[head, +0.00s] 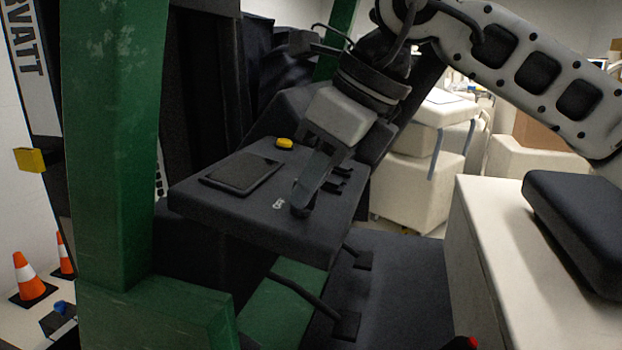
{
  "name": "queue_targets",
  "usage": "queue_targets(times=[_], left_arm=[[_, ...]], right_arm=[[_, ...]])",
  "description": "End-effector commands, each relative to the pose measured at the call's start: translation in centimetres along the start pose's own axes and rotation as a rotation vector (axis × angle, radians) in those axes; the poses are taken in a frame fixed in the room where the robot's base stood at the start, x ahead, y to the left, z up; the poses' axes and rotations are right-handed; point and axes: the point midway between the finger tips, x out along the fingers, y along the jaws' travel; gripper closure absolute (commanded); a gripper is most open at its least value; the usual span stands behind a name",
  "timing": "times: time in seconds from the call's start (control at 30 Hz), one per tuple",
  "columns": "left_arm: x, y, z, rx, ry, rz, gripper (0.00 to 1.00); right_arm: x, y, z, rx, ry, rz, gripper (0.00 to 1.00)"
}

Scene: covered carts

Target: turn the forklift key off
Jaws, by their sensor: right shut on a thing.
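The forklift's dark dashboard panel (235,212) slopes across the middle of the head view. My right gripper (302,203) reaches down to it from the upper right, its fingertips at the panel's surface near the front edge. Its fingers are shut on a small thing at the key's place. The fingers hide the key, so its turn angle cannot be seen. A small white mark (278,205) shows on the panel just left of the fingertips. My left gripper is not in view.
A yellow button (284,143) and a flat dark screen (241,174) sit on the panel. Small black levers (338,180) stand right of the fingers. A green post (115,130) rises at left. Pedals (346,325) lie below. A white body with a black pad (580,225) stands at right.

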Motion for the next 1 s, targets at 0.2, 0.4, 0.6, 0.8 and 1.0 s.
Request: queue_targets(times=[0.2,0.4,0.6,0.8,1.0], left_arm=[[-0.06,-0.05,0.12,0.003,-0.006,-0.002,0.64],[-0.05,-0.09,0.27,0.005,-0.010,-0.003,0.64],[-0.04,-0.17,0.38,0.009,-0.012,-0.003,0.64],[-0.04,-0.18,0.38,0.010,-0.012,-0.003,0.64],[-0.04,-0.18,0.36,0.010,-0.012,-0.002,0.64]], right_arm=[[-0.10,-0.06,0.09,-0.078,-0.002,0.022,1.00],[-0.13,-0.08,0.10,-0.107,-0.003,0.029,1.00],[-0.15,-0.08,0.10,-0.111,-0.004,0.030,1.00],[-0.16,-0.07,0.11,-0.111,-0.004,0.030,0.90],[-0.11,-0.07,0.07,-0.110,-0.002,0.031,0.71]])
